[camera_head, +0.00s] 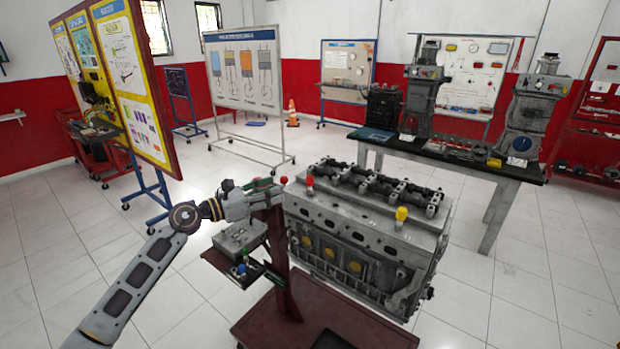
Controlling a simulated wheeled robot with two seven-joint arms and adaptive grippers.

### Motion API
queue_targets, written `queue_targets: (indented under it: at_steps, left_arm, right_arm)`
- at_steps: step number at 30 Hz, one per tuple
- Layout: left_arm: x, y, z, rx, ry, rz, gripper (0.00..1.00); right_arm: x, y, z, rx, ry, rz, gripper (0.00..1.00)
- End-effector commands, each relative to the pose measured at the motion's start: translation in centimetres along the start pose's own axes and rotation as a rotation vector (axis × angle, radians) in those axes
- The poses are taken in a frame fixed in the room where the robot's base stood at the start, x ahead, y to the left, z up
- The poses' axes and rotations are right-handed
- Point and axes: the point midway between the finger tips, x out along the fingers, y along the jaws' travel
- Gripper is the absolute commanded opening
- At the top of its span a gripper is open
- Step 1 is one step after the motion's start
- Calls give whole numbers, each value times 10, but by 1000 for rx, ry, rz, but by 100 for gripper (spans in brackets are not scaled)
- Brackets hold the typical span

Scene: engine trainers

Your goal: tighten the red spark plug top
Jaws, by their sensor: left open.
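The red spark plug top (310,182) stands upright on the near left end of the grey engine block (345,225). My left gripper (279,190) is just left of the block, at about the height of its top face, a short way left of the red top. It is open and does not touch the red top; its fingers are small and hard to make out against the stand. A yellow top (402,214) stands at the right end of the same block face. My right gripper is out of view.
The block is on a dark red wheeled stand (290,312). A side tray (232,270) under my left gripper holds a grey box (240,238) and small green and blue pieces. A bench (440,150) with engines stands behind right. The tiled floor at front left is clear.

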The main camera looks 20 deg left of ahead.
Motion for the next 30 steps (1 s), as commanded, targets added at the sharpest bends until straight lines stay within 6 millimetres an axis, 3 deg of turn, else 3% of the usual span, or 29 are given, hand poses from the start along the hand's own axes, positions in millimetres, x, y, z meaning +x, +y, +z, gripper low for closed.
queue_targets:
  at_steps: [11,30]
  left_arm:
    - [13,1,1,-2,-2,1,43]
    - [70,1,2,-2,-3,1,43]
  right_arm:
    - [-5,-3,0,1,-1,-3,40]
    - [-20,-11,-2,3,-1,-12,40]
